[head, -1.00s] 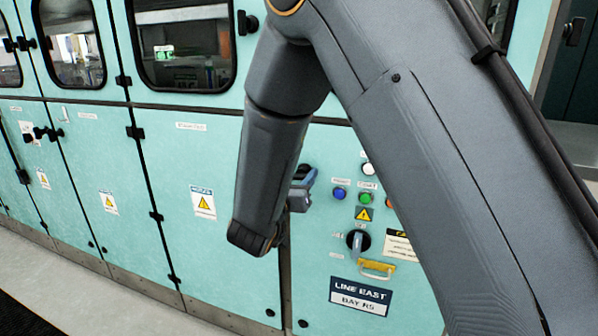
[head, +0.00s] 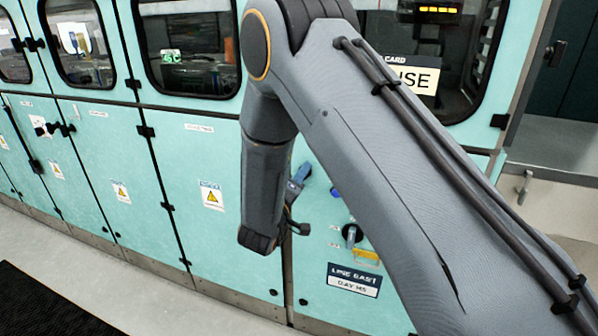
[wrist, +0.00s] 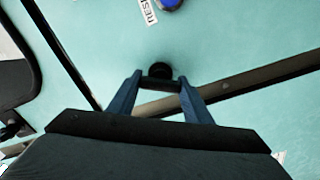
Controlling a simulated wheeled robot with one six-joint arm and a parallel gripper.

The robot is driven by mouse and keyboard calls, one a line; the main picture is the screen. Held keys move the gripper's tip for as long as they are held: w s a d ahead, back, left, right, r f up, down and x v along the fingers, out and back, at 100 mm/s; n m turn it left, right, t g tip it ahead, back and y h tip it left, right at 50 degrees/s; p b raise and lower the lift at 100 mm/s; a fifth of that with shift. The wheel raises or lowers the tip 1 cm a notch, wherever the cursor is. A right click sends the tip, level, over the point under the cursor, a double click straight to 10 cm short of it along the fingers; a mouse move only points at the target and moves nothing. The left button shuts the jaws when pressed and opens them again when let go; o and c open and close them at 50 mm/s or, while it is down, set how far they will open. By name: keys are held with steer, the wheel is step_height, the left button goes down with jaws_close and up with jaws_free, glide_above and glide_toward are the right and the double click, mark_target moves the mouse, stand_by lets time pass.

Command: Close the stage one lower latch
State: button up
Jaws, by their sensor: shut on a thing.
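My gripper (wrist: 160,88) is at the teal cabinet front, with its two blue fingers on either side of a black latch handle (wrist: 160,71). The fingers are shut on this handle. In the head view my gripper (head: 298,185) shows partly behind my forearm, at the seam between two lower panels. A black latch part (head: 298,227) sticks out just below it there. My arm hides much of the latch, and I cannot tell whether it is fully turned.
Right of the seam are a blue button (head: 335,192), a rotary switch (head: 352,234) and a dark sign (head: 353,281). Another black latch (head: 62,129) is on a panel to the left. The floor (head: 130,290) in front is clear, with a black mat (head: 45,310) at left.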

steer(key=n+p, duration=0.3)
steer(key=n, duration=0.2)
steer(key=shift+n, duration=0.3)
steer(key=shift+a+f, duration=0.1)
stand_by(0.3)
steer(key=o, duration=1.1)
steer(key=shift+c, duration=0.2)
steer(key=b+v, duration=0.1)
steer(key=v, duration=0.6)
steer(key=shift+s+b, duration=0.35)
steer(key=shift+a, duration=0.15)
